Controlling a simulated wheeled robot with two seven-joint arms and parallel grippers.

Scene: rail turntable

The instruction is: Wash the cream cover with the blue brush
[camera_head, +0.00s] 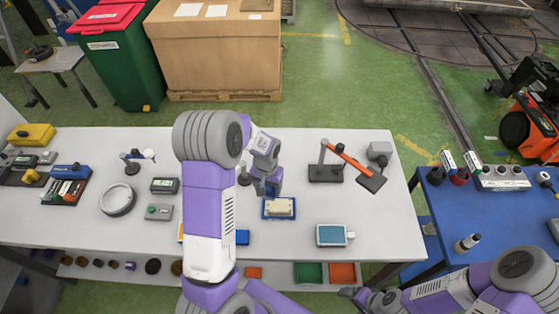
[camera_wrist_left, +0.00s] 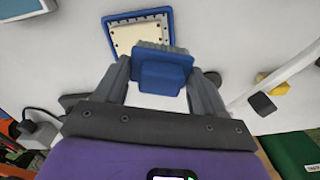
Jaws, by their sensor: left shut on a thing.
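The cream cover (camera_head: 279,206) lies in a blue tray (camera_head: 265,216) on the white table, right of the middle. In the left wrist view the cream cover (camera_wrist_left: 140,38) lies flat, with small dark dots along its edges. My left gripper (camera_head: 265,187) is above the table just behind and left of the cover. In the left wrist view the left gripper (camera_wrist_left: 162,85) is shut on the blue brush (camera_wrist_left: 163,75), whose grey bristles face the cover and overlap its near edge; contact cannot be told. My right gripper (camera_head: 358,295) is low at the front, its jaws unclear.
A shallow dish with a blue inside (camera_head: 319,240) stands front right of the tray. A dark stand with an orange arm (camera_head: 348,156) is behind it. A round metal ring (camera_head: 117,199) and small boxes lie left. A blue table (camera_head: 432,205) stands right, beyond a gap.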

